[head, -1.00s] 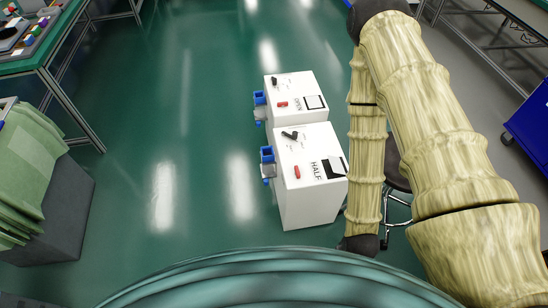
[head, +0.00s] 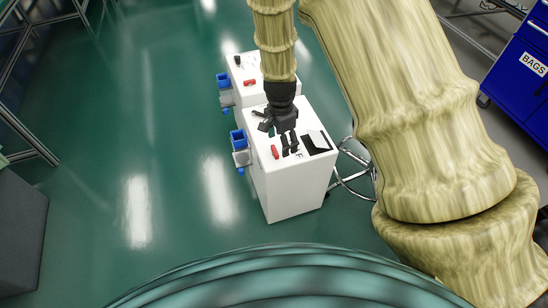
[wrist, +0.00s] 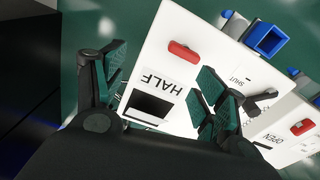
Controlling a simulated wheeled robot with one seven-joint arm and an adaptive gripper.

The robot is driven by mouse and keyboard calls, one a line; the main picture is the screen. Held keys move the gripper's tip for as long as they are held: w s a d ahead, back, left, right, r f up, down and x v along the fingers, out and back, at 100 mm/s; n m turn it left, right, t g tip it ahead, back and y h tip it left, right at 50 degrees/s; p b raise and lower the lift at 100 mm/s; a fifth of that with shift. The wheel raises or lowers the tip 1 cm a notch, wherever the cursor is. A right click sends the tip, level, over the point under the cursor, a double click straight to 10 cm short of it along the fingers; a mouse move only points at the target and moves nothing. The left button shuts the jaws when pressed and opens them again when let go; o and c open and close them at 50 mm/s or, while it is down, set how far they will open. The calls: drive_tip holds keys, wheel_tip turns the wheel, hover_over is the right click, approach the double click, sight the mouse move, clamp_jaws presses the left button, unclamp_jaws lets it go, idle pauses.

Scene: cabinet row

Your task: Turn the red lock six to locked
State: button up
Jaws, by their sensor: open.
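Two white cabinets stand in a row. The near cabinet (head: 290,195) has a red lock (head: 275,152) on its top, near the blue fitting side. In the wrist view this red lock (wrist: 184,51) lies beside the HALF label. The far cabinet has another red lock (head: 249,82), also in the wrist view (wrist: 303,127) near the word OPEN. I cannot read a number on either. My gripper (head: 290,152) points down over the near cabinet's top, just right of its red lock. In the wrist view my gripper (wrist: 158,86) is open, with nothing between the fingers.
Blue fittings (head: 238,140) stick out from the cabinets' left sides. A black handle (wrist: 258,98) lies close to one finger. A black square (wrist: 150,105) sits beside the HALF label. A blue BAGS cabinet (head: 525,85) stands at right. The green floor at left is clear.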

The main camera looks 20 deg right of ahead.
sight(274, 150)
drive_tip(key=w+a+r+m+b, duration=0.1)
drive_tip(key=w+a+r+m, duration=0.1)
drive_tip(key=w+r, duration=0.1)
drive_tip(key=shift+y, duration=0.3)
wheel_tip(274, 150, down, 11)
drive_tip(key=shift+w+f+b, duration=0.1)
drive_tip(key=shift+b, duration=0.9)
drive_tip(key=shift+c, duration=0.2)
drive_tip(key=shift+d, duration=0.1)
drive_tip(key=c, duration=1)
